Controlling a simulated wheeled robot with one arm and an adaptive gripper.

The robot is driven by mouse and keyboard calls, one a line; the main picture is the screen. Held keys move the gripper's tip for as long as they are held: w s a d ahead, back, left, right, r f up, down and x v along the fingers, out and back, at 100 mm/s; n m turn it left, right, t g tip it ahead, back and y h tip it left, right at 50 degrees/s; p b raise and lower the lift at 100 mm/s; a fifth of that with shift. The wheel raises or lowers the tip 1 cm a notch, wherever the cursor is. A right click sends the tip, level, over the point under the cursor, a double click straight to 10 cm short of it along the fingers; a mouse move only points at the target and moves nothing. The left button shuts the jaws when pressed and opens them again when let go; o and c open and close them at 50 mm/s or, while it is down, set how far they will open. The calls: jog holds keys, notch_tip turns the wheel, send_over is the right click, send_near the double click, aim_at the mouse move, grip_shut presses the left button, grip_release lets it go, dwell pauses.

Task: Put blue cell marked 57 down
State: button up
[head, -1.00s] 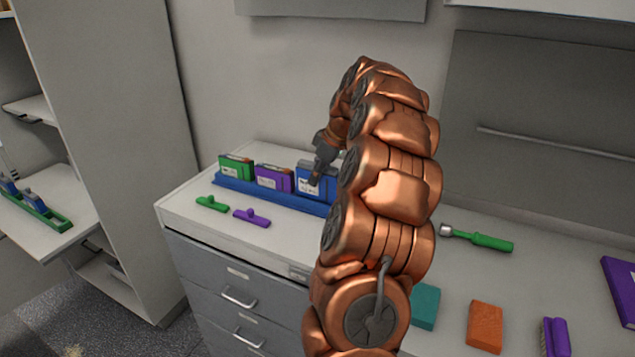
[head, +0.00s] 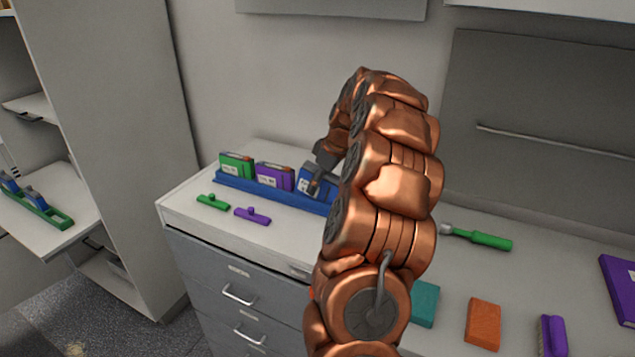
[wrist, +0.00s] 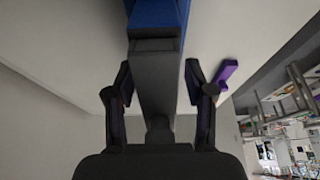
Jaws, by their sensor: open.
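The blue cell (head: 306,176) stands in the long blue rack (head: 232,182), at the right of the row. Its number is too small to read. My gripper (head: 318,186) is at the blue cell and covers part of its front. In the wrist view my gripper (wrist: 160,98) has its two fingers spread apart, with a dark grey bar between them. A blue surface (wrist: 158,14) lies beyond the bar at the top; I cannot tell whether it is the cell or the rack. My arm hides the rack's right end.
A green cell (head: 236,164) and a purple cell (head: 273,176) stand left in the rack. A green clip (head: 213,203) and a purple clip (head: 252,216) lie in front. A green-handled tool (head: 485,240), teal block (head: 425,304) and orange block (head: 484,324) lie to the right.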

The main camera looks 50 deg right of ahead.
jog(key=shift+b+v, duration=1.55)
jog(key=shift+v, duration=4.45)
jog(key=shift+w+a, duration=0.1)
jog(key=shift+a, duration=0.25)
jog(key=s+a+f+g+y, duration=0.1)
jog(key=a+f+g, duration=0.1)
jog(key=a, duration=1.3)
jog(key=s+a+f+g, duration=0.1)
jog(key=a, duration=1.4)
jog(key=s+a+f+m+g, duration=0.1)
jog(key=s+a+f, duration=0.2)
jog(key=s, duration=0.4)
jog(key=s+a+f+m+g+h, duration=0.1)
jog(key=s+a+f, duration=0.3)
jog(key=s, duration=0.4)
jog(key=s+a+f+m+g+h, duration=0.1)
jog(key=s+a+f, duration=0.3)
jog(key=s, duration=0.4)
jog(key=shift+f, duration=0.85)
